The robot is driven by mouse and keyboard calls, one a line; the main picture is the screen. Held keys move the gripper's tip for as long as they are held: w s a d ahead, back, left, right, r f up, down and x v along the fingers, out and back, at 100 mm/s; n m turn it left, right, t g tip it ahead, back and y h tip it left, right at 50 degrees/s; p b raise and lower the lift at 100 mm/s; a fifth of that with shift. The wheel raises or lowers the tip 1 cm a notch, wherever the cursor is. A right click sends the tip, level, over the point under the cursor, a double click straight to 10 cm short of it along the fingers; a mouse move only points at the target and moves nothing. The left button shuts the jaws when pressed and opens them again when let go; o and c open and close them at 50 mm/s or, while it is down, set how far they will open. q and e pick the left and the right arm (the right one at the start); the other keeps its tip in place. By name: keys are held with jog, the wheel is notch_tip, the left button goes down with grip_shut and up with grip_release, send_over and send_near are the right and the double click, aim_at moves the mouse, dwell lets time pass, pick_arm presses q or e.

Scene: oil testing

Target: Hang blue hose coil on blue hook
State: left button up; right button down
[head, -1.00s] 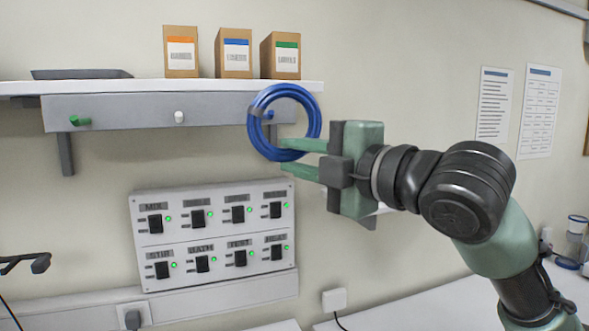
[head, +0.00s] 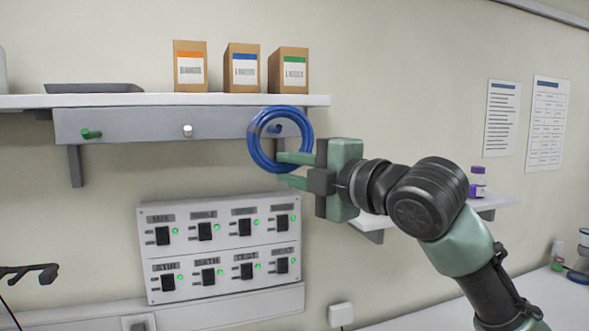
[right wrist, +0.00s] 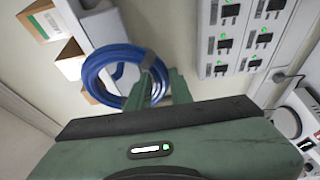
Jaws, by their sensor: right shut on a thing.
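The blue hose coil (head: 254,142) is a ring held upright in front of the grey hook rail (head: 135,126). My right gripper (head: 280,168) is shut on the coil's lower edge, reaching in from the right. The blue hook (head: 277,129) shows through the coil's opening, in its upper half. I cannot tell whether the hook's tip passes through the ring or stays behind it. In the right wrist view the coil (right wrist: 88,72) lies at the fingertips (right wrist: 150,88), and the hook is not clearly visible.
A green hook (head: 92,133) and a white hook (head: 187,131) sit left on the same rail. Above is a shelf (head: 215,100) with boxes and a dark tray (head: 93,88). A switch panel (head: 220,250) is below. A small shelf (head: 490,202) holds a purple-capped bottle (head: 478,183).

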aim_at(286, 172)
jog(key=shift+w+a+f, duration=0.1)
jog(key=shift+w+a, duration=0.1)
jog(key=shift+w, duration=0.3)
jog(key=shift+w+a, duration=0.2)
jog(key=shift+w, duration=0.3)
jog(key=shift+w+a+f+p, duration=0.1)
jog(key=shift+w+f+p, duration=0.4)
jog(key=shift+w, duration=0.1)
jog(key=c, duration=1.2)
grip_release()
jog(key=shift+f, duration=0.1)
